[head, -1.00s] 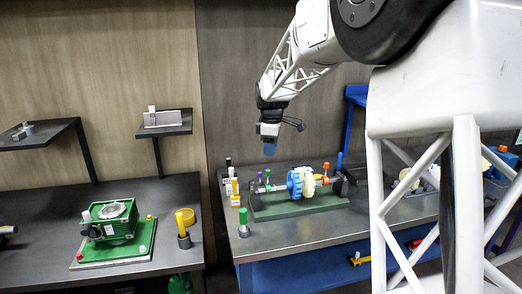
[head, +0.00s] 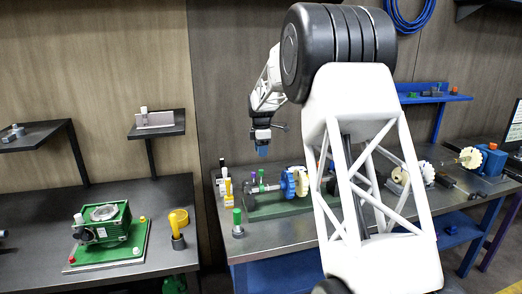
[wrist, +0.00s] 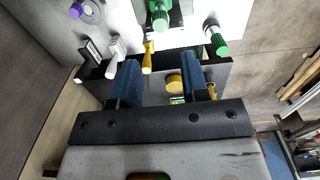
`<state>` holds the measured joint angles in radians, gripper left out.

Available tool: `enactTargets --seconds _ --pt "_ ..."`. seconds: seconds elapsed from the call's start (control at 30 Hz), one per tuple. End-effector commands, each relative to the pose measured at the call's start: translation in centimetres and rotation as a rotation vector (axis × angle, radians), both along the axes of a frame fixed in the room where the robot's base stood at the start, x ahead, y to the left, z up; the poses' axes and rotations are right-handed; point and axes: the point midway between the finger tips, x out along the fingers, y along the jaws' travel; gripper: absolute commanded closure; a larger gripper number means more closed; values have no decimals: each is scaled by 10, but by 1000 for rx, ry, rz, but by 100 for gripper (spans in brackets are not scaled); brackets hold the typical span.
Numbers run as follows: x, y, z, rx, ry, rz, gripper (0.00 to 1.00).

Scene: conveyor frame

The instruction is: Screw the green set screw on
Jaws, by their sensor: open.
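A green-topped piece (head: 237,217) stands upright in a grey round holder at the bench's front left; I cannot tell for sure that it is the set screw. The fixture has a green base plate (head: 262,213) carrying a shaft with a blue gear (head: 288,184) and a cream gear. A small purple-topped peg (head: 253,178) shows near its left end. My gripper (head: 263,151) hangs above the bench, apart from everything. In the wrist view, its blue fingers (wrist: 157,82) are apart with nothing held. Two green knobs, one upper middle (wrist: 160,18) and one at right (wrist: 217,42), show beyond them.
Yellow and white upright pieces (head: 229,188) stand along the bench's left edge. A separate bench at left holds a green machine (head: 102,225) and a yellow-topped piece (head: 178,225). My arm hides the fixture's right part. The bench front between holder and arm is clear.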

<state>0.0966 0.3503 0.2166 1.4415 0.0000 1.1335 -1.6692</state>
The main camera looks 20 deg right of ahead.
Motion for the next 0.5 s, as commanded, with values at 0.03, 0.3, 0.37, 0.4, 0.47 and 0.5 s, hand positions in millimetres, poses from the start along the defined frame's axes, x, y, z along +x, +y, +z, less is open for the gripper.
enactTargets --seconds 0.03,0.3,0.37,0.4,0.47,0.5 --pt "0 0 0 0 0 0 58" --pt "0 0 -2 0 0 -1 58" --pt "0 0 -3 0 0 -1 58" --pt "0 0 -5 0 0 -1 58" --pt "0 0 -8 0 0 -1 58" --pt "0 0 -10 0 0 -1 58"
